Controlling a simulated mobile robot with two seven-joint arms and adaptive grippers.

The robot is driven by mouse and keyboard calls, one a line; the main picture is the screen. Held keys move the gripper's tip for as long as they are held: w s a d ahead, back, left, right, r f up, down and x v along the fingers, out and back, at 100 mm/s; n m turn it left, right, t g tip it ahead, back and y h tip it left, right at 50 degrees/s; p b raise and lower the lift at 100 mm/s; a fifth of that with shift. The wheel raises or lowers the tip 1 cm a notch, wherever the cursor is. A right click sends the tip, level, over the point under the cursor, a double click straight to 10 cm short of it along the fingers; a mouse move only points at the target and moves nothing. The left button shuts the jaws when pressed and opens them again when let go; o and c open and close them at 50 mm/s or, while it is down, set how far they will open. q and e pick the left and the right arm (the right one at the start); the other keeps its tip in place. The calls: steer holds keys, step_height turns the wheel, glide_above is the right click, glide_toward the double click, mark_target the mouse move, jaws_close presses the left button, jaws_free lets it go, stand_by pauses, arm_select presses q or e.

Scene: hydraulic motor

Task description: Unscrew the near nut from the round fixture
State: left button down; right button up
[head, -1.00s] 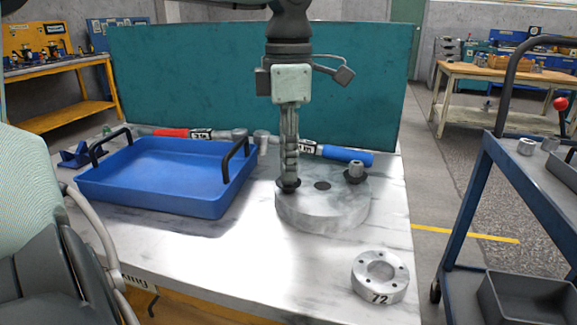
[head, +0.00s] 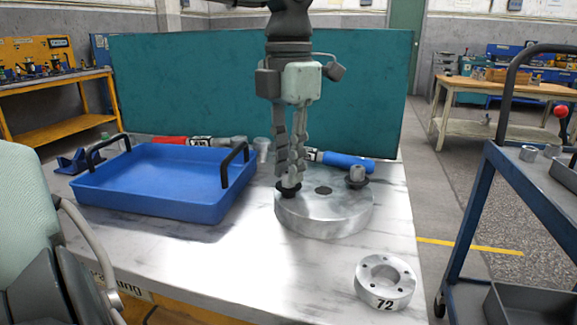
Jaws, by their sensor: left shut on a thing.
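The round fixture (head: 324,216) is a thick grey metal disc lying on the marble-patterned table, with a dark hole in its top. My left gripper (head: 289,183) points straight down over its left side. Its fingers are shut on the near nut (head: 289,193), a dark flanged piece partly hidden by the fingertips. The nut sits at the disc's top, and I cannot tell whether it is lifted at all. A second nut (head: 357,182), dark-flanged with a grey metal piece showing above it, stands on the right side of the disc. My right gripper is out of view.
A blue tray (head: 155,207) with black handles stands at the left. Red-handled (head: 178,140) and blue-handled (head: 347,162) tools lie behind. A metal ring marked 72 (head: 386,300) lies at front right. A teal panel (head: 200,90) closes the back; a blue cart (head: 500,170) stands right.

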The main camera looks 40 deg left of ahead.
arm_select(q)
steer(key=c, duration=1.6)
jaws_free()
steer(key=shift+c, duration=0.2)
steer(key=shift+r+m+p, duration=0.15)
steer(key=shift+m+p, duration=0.15)
steer(key=shift+m, duration=0.2)
steer(key=m+p, duration=0.2)
steer(key=m, duration=0.1)
steer(key=shift+r+m, duration=0.1)
steer(key=shift+m, duration=0.3)
steer(key=m+p, duration=0.1)
steer(key=m, duration=0.2)
steer(key=shift+m, duration=0.3)
steer(key=shift+f+m, duration=0.25)
steer(key=shift+m, duration=0.75)
